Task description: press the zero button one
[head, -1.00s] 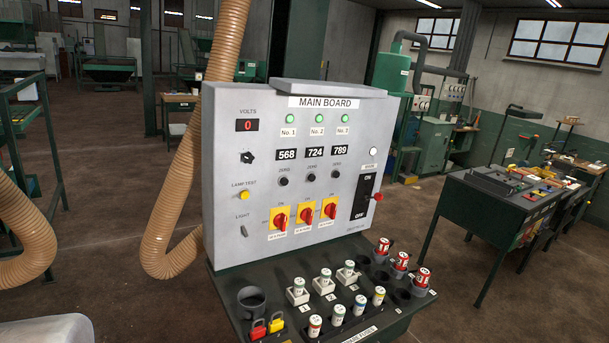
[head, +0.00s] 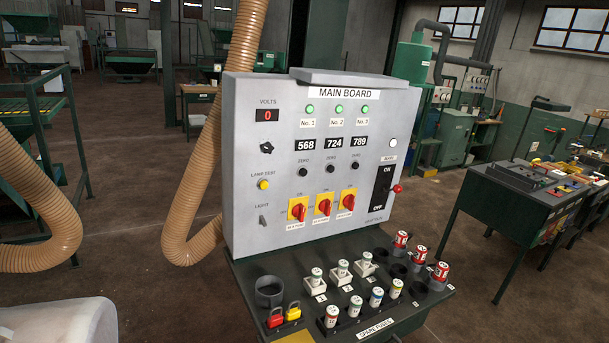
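The zero button one (head: 303,172) is a small round black button on the grey main board (head: 245,215). It sits under a small ZERO label and the display that reads 568 (head: 306,146). Two similar black buttons are to its right, zero button two (head: 330,169) under 724 and zero button three (head: 355,166) under 789. I cannot tell whether any button is pressed in. My gripper is not in view.
A shelf (head: 420,312) of fuses and holders juts out below the board. A red-knobbed main switch (head: 383,188) is at the board's right. A tan corrugated hose (head: 188,205) hangs at its left. A green bench (head: 500,205) stands at right, with open floor between.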

